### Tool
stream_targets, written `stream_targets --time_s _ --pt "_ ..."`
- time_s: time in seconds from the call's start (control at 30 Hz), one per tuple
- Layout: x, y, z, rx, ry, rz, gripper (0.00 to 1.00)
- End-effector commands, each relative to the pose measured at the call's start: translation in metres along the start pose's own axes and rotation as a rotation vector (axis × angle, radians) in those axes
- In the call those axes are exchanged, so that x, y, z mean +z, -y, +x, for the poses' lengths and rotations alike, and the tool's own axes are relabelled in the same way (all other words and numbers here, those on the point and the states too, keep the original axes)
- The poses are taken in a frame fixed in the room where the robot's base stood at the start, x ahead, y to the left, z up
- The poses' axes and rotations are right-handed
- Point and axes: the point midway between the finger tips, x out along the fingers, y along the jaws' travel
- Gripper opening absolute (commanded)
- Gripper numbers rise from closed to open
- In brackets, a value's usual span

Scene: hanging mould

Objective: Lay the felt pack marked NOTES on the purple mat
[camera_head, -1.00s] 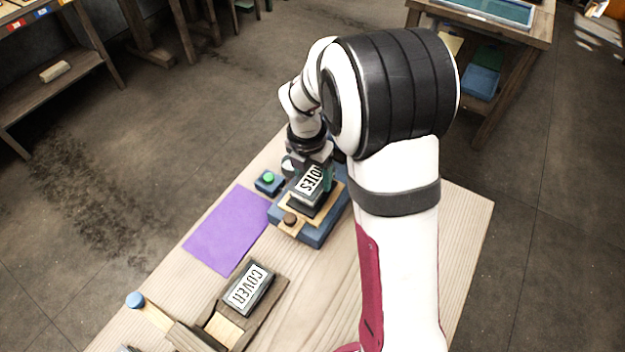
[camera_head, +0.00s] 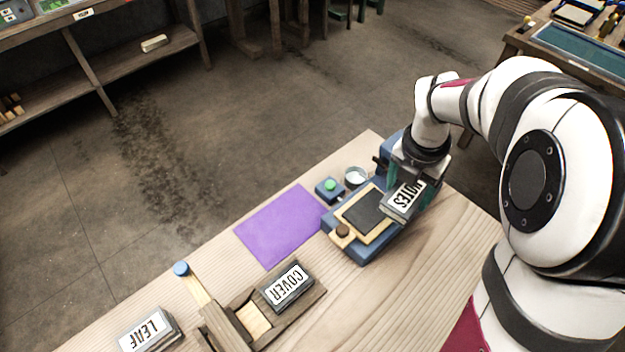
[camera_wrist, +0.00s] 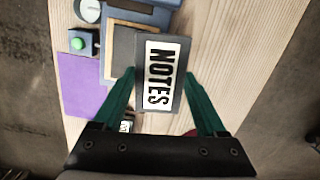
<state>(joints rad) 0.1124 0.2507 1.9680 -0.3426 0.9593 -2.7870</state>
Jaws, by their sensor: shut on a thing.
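The felt pack marked NOTES (camera_head: 403,201) is a dark grey block with a white label. My gripper (camera_head: 418,190) is shut on it and holds it over the right side of the blue press-like device (camera_head: 352,253). In the wrist view the NOTES pack (camera_wrist: 157,76) sits between the green fingers (camera_wrist: 160,88). The purple mat (camera_head: 280,226) lies flat and bare on the table, left of the blue device; it also shows at the left of the wrist view (camera_wrist: 82,85).
A blue box with a green button (camera_head: 330,188) and a round dish (camera_head: 355,177) stand beside the device. The table (camera_head: 400,290) is clear at front right.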

Motion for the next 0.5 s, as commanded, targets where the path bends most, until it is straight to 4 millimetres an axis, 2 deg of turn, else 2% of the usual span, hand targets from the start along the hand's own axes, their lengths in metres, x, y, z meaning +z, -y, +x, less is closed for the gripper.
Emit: stream_targets --time_s 0.03,0.2,0.3,0.37,0.5 --pt "-0.009 -0.02 0.006 0.004 -0.003 -0.049 0.12" --pt "-0.045 -0.084 0.027 0.023 -0.002 -0.194 0.12" --pt "-0.063 -0.106 0.034 0.031 -0.001 -0.249 0.12" --pt "-0.07 -0.115 0.038 0.033 -0.001 -0.266 0.12" --pt "-0.091 -0.142 0.055 0.033 -0.002 -0.279 0.12"
